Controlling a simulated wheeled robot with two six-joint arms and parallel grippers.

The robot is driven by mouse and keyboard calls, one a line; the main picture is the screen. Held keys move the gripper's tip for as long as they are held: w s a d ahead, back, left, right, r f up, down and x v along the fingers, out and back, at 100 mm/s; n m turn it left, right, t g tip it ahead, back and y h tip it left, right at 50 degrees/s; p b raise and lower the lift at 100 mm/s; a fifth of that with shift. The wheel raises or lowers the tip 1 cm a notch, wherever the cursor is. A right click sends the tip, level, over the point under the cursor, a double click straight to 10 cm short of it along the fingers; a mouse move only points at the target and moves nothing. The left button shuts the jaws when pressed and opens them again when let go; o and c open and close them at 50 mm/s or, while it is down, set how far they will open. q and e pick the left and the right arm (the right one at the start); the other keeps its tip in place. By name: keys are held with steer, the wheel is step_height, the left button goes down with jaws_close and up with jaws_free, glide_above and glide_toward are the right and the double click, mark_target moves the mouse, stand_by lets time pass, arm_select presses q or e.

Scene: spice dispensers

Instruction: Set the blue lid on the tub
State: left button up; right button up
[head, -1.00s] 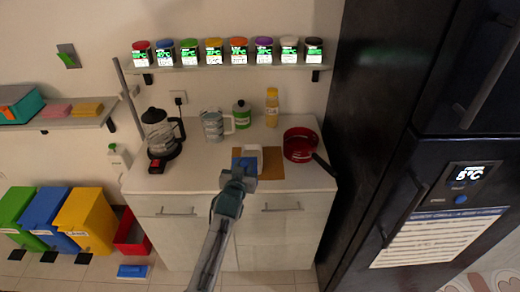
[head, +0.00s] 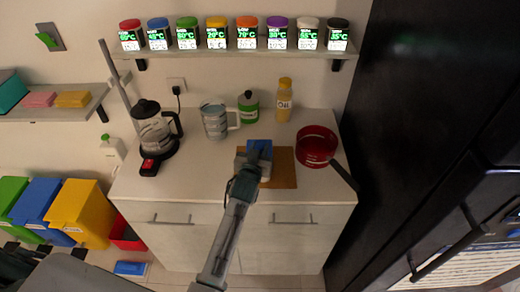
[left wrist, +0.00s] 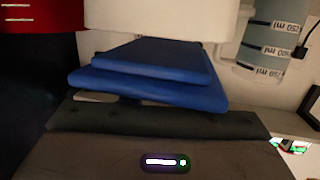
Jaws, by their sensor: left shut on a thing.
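The blue lid (head: 260,148) is held in my left gripper (head: 252,168), which is shut on it. In the left wrist view the lid (left wrist: 150,72) spans the middle of the picture, with the dark gripper below it. The white tub (left wrist: 150,22) is directly behind the lid in that view, which appears turned upside down. In the head view the lid covers most of the tub, which stands on a brown board (head: 283,168). I cannot tell whether the lid touches the rim. My right gripper is not in view.
A red pan (head: 317,146) stands right of the board, its handle past the counter's right edge. A measuring jug (head: 214,119), a green-labelled bottle (head: 248,106) and a yellow bottle (head: 284,100) stand behind. A coffee pot (head: 154,130) is left. Spice jars line the shelf (head: 238,58).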

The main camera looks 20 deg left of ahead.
arm_select(q)
steer(key=shift+f, duration=0.5)
steer(key=shift+w+a+f, duration=0.1)
steer(key=shift+w, duration=0.25)
steer(key=shift+f, duration=0.2)
steer(key=shift+s, duration=0.1)
steer(key=shift+f+b, duration=0.35)
steer(key=shift+b, duration=0.15)
steer(key=o, duration=1)
steer(key=shift+c, duration=0.2)
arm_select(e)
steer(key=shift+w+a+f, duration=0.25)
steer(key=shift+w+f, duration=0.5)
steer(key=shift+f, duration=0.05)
